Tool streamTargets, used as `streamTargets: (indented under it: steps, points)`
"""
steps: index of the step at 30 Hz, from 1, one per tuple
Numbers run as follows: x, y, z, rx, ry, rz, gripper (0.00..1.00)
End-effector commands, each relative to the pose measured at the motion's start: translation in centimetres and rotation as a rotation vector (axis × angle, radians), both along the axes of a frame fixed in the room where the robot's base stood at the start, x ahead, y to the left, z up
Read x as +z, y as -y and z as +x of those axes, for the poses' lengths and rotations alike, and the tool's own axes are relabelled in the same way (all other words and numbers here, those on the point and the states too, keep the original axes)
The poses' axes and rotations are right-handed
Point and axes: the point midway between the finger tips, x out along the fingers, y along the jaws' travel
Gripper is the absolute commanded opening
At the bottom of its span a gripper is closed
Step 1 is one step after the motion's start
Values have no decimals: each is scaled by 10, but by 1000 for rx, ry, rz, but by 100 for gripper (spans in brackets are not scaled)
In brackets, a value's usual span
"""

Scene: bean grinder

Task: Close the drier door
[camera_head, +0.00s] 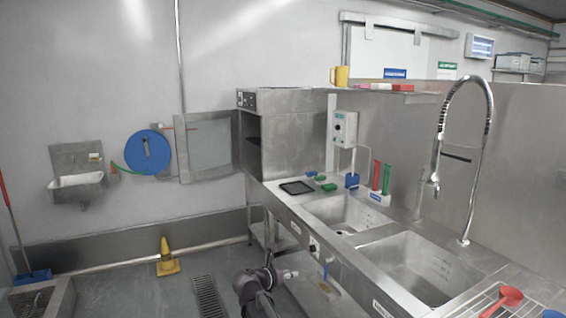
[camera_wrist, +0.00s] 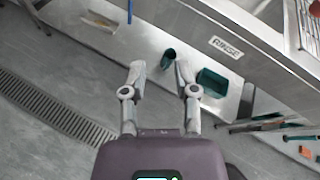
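The drier (camera_head: 290,140) is a steel box at the far end of the steel counter. Its dark opening shows on its left side. The drier door (camera_head: 209,147), a steel frame with a pale window, stands swung open to the left of the box. My gripper (camera_head: 290,273) is low in front of the counter, well below and to the right of the door, and apart from it. In the wrist view my gripper (camera_wrist: 160,72) has its two fingers spread with nothing held between them. The drier and its door are not seen in the wrist view.
The steel sink counter (camera_head: 362,232) runs along the right. A yellow cone (camera_head: 166,258) and a floor drain (camera_head: 209,297) are on the floor at left. A blue hose reel (camera_head: 148,152) hangs beside the door. Open floor lies left of my arm.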

Motion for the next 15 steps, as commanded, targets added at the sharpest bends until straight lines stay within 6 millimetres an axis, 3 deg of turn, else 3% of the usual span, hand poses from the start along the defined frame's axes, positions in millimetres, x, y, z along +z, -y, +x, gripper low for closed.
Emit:
streamTargets:
  steps: [1, 3, 8, 15]
  points:
    - [0, 1, 0, -2, 1, 3, 14]
    - [0, 2, -2, -10, 6, 15, 0]
    - [-3, 13, -10, -61, 35, 93, 0]
    - [-16, 44, -41, -267, 144, 368, 0]
